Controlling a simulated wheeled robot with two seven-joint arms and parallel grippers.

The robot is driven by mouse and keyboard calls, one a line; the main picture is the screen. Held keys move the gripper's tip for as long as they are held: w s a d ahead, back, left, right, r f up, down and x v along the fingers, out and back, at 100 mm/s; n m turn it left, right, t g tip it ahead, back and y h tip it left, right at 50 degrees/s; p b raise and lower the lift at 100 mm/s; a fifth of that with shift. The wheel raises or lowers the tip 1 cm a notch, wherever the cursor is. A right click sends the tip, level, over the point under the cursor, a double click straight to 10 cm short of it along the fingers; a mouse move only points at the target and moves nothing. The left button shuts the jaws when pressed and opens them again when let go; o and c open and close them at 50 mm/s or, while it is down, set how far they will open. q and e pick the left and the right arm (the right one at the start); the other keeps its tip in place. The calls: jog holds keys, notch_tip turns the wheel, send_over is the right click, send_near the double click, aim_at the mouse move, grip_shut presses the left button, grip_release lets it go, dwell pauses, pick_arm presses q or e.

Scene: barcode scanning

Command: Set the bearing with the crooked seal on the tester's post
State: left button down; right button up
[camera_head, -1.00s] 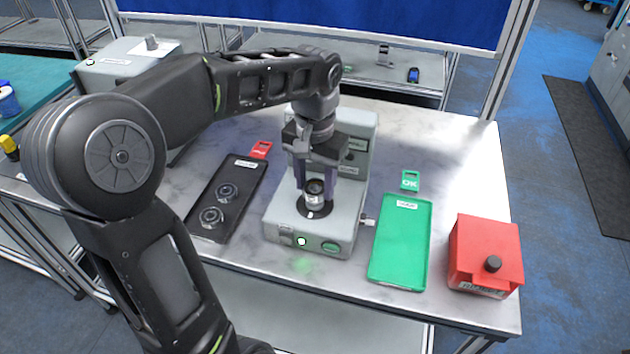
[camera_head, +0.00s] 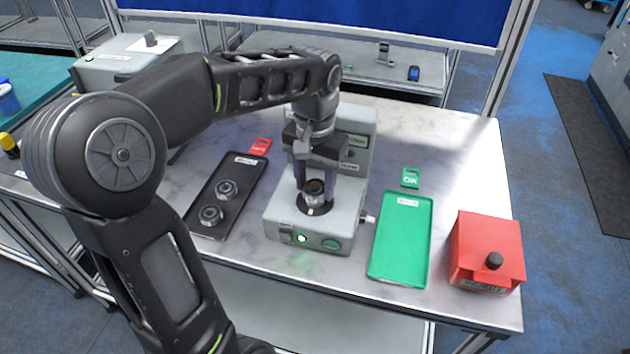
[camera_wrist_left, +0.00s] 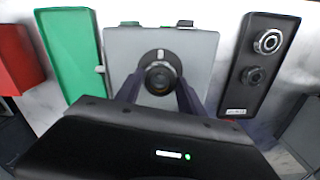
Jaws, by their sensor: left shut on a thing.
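The tester (camera_head: 312,226) is a pale grey box with a back panel, in the middle of the table. My left gripper (camera_head: 316,187) points down over its black round plate (camera_head: 304,208) and is shut on a bearing (camera_head: 315,187). In the left wrist view the bearing (camera_wrist_left: 160,76) sits between the two fingers, over the tester's top. The post is hidden, and I cannot tell whether the bearing is on it. The seal is too small to judge. Two other bearings (camera_head: 227,190) (camera_head: 211,215) lie in the black tray. My right gripper is out of view.
The black tray (camera_head: 248,182) with a red tag (camera_head: 260,146) is left of the tester. An empty green tray (camera_head: 401,240) with a green OK tag (camera_head: 411,177) is right of it. A red box (camera_head: 487,250) stands at the right edge. The table's back right is clear.

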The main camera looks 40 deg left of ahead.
pick_arm(q)
jog(key=shift+f+b, duration=0.35)
jog(key=shift+f, duration=0.2)
dwell(0.4)
jog(key=shift+c, duration=1.5)
grip_release()
jog(key=shift+r+p, duration=0.3)
notch_tip(320, 180, up, 7)
jog(key=p, duration=0.5)
jog(key=shift+p, duration=0.3)
